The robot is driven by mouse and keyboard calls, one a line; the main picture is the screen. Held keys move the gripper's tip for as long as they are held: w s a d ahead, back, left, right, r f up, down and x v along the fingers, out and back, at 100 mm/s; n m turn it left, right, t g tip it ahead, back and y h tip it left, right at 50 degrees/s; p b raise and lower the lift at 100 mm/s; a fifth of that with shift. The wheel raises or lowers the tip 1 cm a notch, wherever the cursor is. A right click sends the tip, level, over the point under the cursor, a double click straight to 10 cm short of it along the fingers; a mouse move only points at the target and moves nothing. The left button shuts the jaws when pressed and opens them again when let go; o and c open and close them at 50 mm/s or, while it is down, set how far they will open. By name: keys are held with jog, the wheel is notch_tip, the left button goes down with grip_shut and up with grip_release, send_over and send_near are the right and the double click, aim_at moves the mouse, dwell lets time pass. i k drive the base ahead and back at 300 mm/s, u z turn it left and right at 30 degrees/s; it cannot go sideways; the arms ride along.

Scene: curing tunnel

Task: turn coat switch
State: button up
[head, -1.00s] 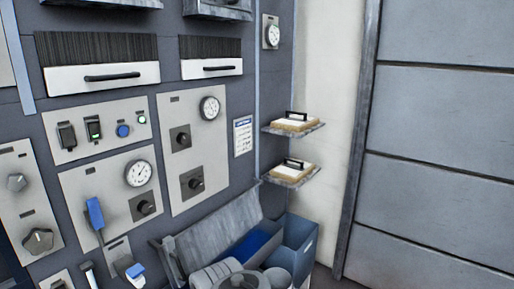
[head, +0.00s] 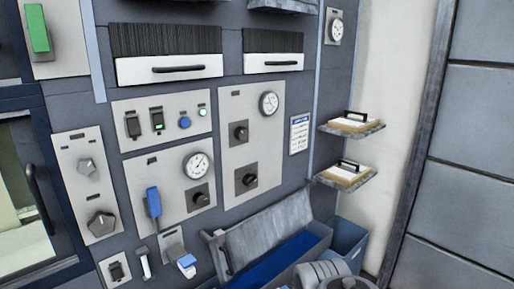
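A grey wall panel carries several controls, and their labels are too small to read, so I cannot tell which one is the coat switch. Black rotary knobs (head: 241,133) sit on the right plates. A blue-handled lever (head: 153,203) stands below. My gripper is not in view; only grey arm parts show at the bottom.
An open bin with a blue inside (head: 290,255) juts out below the panel. Two small shelves, an upper one (head: 352,131) and a lower one (head: 345,183), stick out at the right. A dark-framed window door (head: 30,190) is at the left.

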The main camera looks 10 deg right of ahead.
aim_at(248, 180)
jog(key=k, duration=0.65)
jog(key=z, duration=0.35)
jog(key=i, duration=1.55)
jog(key=u, duration=0.7)
